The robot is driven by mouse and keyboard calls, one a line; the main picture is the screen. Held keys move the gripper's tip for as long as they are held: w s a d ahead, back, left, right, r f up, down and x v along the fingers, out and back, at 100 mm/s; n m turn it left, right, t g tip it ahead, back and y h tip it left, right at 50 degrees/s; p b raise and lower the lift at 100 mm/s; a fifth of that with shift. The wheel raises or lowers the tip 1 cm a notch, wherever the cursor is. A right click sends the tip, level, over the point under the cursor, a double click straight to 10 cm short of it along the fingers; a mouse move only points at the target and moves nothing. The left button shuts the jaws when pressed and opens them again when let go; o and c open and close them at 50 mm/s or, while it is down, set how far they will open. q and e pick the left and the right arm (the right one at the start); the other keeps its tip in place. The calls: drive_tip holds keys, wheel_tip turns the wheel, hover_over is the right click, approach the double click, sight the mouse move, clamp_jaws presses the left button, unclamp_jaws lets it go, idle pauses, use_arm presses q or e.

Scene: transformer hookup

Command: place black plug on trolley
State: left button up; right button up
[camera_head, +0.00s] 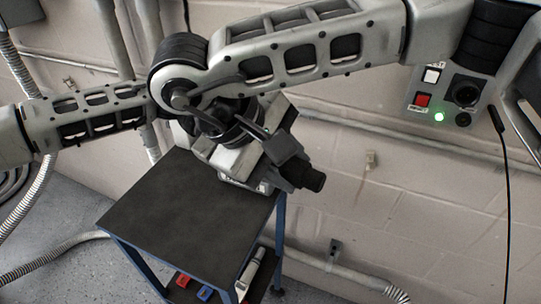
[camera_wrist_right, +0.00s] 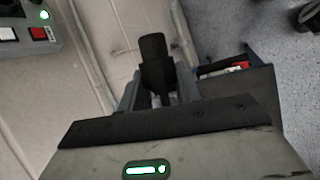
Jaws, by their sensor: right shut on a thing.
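The black plug (camera_head: 312,181) is held in my right gripper (camera_head: 287,163), which is shut on it. The plug points to the lower right in the head view, in the air beside the trolley's right edge. In the right wrist view the plug (camera_wrist_right: 154,62) stands up between the two fingers (camera_wrist_right: 157,98). The trolley (camera_head: 165,215) has a bare dark top and a blue frame. Its far right corner is hidden behind my gripper and wrist. My left gripper is not in view.
A wall panel (camera_head: 422,104) with red and white buttons, a lit green lamp and a black socket is at the upper right. A black cable (camera_head: 507,190) hangs beside it. The lower shelf holds red and blue items (camera_head: 205,293). Conduits run along the wall and floor.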

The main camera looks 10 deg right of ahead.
use_arm(q)
drive_tip(key=c, duration=0.5)
drive_tip(key=shift+r, duration=0.1)
clamp_jaws()
use_arm(e)
drive_tip(key=o, duration=1.2)
